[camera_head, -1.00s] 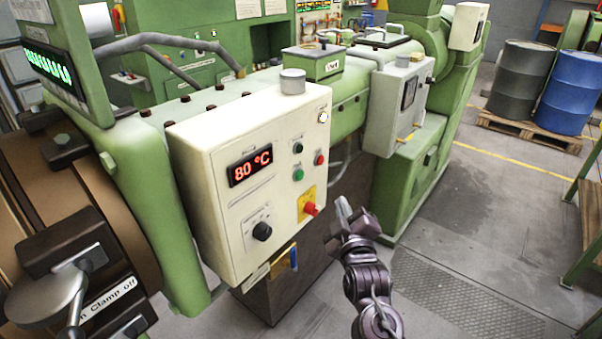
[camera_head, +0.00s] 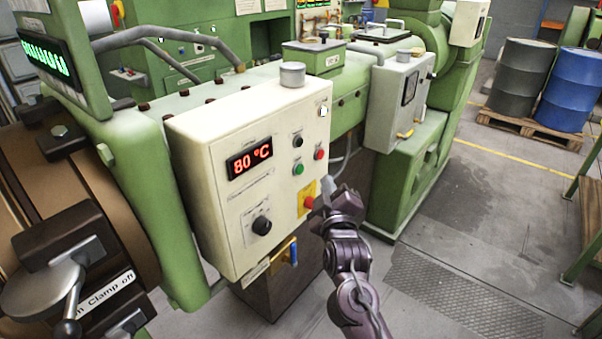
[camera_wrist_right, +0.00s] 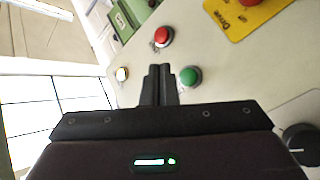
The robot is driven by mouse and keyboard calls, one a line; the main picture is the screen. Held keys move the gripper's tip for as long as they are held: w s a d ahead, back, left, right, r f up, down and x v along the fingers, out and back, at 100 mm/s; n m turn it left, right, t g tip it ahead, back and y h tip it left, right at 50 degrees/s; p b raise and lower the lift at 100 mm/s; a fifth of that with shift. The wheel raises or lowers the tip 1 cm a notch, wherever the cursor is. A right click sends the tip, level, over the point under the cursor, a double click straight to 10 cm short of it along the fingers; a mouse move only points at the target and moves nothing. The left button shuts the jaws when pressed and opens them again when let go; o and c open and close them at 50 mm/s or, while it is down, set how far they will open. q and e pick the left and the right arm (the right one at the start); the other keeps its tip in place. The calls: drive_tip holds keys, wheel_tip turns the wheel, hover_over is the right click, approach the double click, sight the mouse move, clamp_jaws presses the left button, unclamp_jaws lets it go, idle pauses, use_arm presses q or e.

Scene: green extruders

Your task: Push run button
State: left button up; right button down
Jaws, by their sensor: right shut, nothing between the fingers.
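A cream control box (camera_head: 215,205) carries several buttons; no readable label tells me which is run. A green button (camera_head: 299,169) sits below a black one (camera_head: 297,141), with a red button (camera_head: 319,155) to its right. My right gripper (camera_head: 324,190) is shut and empty, in front of the box's lower right edge beside the red knob on a yellow plate (camera_head: 309,201). In the right wrist view the closed fingertips (camera_wrist_right: 160,72) point at the panel, just left of the green button (camera_wrist_right: 190,76) and below the red button (camera_wrist_right: 162,36). Contact cannot be told. My left gripper is out of view.
A red display (camera_head: 250,158) reads 80 °C. A grey box (camera_head: 392,110) stands behind on the green machine. The floor to the right (camera_head: 470,230) is clear.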

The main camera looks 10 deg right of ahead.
sight(300, 169)
drive_tip(key=shift+w+a, duration=0.65)
drive_tip(key=shift+w, duration=0.2)
drive_tip(key=shift+w+a, duration=0.65)
drive_tip(key=shift+w, duration=0.15)
idle(0.9)
drive_tip(key=shift+w+a, duration=0.3)
drive_tip(key=shift+w+a+p, duration=0.2)
drive_tip(key=shift+w+p, duration=0.1)
idle(0.9)
drive_tip(key=shift+s+r, duration=0.1)
drive_tip(key=shift+s+d+p, duration=0.45)
drive_tip(key=shift+s+p, duration=0.05)
drive_tip(key=shift+s, duration=0.05)
